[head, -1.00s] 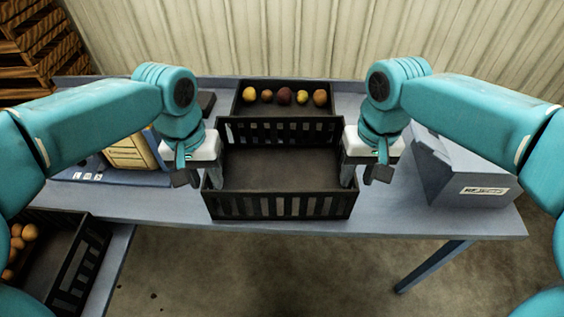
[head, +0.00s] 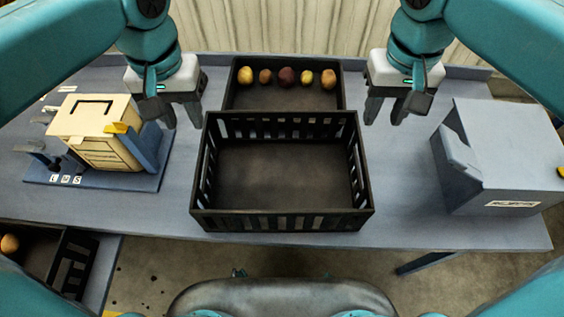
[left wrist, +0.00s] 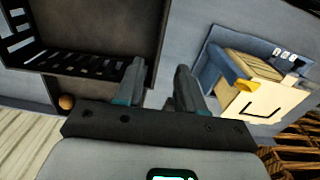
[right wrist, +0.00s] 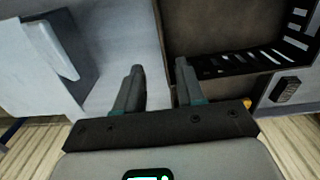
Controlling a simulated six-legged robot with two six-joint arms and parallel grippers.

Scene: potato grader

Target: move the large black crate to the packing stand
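The large black crate (head: 280,222) stands upright and empty on the blue-grey table, in the middle of the head view. Its slatted wall shows in the left wrist view (left wrist: 70,66) and the right wrist view (right wrist: 235,64). My left gripper (head: 180,116) is open and empty, above and beside the crate's far left corner. My right gripper (head: 388,114) is open and empty, above and beside its far right corner. Neither gripper touches the crate. I cannot tell which surface is the packing stand.
A shallow black tray (head: 338,100) with several potatoes lies behind the crate. A cream box on a blue fixture (head: 100,181) stands left; a grey-blue labelled box (head: 515,150) stands right. Another black crate (head: 73,265) with potatoes is lower left. Bare table lies on both sides.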

